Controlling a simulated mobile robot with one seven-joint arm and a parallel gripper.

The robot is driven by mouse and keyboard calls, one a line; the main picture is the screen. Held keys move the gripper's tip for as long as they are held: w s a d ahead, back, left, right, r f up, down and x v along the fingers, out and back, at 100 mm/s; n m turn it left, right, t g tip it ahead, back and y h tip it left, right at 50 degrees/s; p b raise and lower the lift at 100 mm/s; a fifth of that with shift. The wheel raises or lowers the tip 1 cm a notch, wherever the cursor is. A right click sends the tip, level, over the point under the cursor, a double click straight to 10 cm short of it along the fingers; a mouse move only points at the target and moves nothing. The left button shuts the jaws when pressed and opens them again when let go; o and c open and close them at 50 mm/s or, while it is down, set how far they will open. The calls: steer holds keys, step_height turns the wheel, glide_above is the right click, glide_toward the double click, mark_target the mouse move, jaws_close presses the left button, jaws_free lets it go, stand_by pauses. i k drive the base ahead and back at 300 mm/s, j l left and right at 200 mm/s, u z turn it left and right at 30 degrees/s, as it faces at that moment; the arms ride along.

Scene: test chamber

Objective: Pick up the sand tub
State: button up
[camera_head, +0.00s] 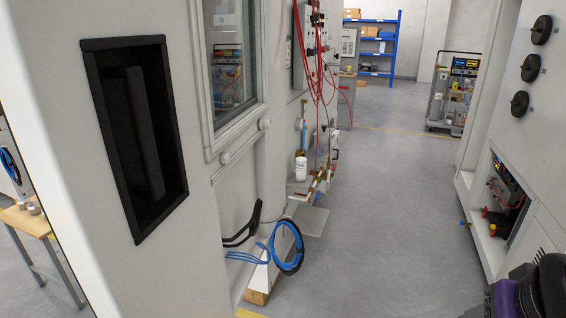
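I cannot pick out a sand tub for certain in the head view. A small white cylinder (301,168) stands upright on or beside the pipework along the chamber wall; I cannot tell whether it is a tub. Small round containers (33,207) sit on a wooden table (22,219) at the far left, too small to identify. A dark and purple shape at the bottom right corner is cut off by the frame and may be part of my arm. My gripper's fingers do not show.
A large pale chamber wall (180,70) with a black recessed handle fills the left. Blue coiled hose (287,249) hangs low beside it. A grey floor aisle (375,220) runs clear to blue shelves (393,45) and an equipment cart (455,95). A white cabinet (500,135) borders the right.

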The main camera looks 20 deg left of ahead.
mark_target(22, 202)
steer(key=k+u, duration=0.2)
steer(key=u, duration=0.15)
steer(key=k+j+u, duration=0.1)
steer(key=u, duration=0.25)
steer(key=j+u, duration=0.2)
steer(key=u, duration=0.2)
steer(key=j+u, duration=0.25)
steer(key=u, duration=0.15)
steer(key=i+j, duration=0.2)
steer(key=j, duration=0.25)
steer(key=i+j, duration=0.15)
steer(key=j, duration=0.35)
steer(key=i+j, duration=0.2)
steer(key=j, duration=0.25)
steer(key=i+j, duration=0.2)
steer(key=j, duration=0.25)
steer(key=i+j, duration=0.15)
steer(key=j, duration=0.35)
steer(key=i+j, duration=0.2)
steer(key=j, duration=0.25)
steer(key=i+j, duration=0.15)
steer(key=j, duration=0.35)
steer(key=i+j, duration=0.2)
steer(key=j, duration=0.25)
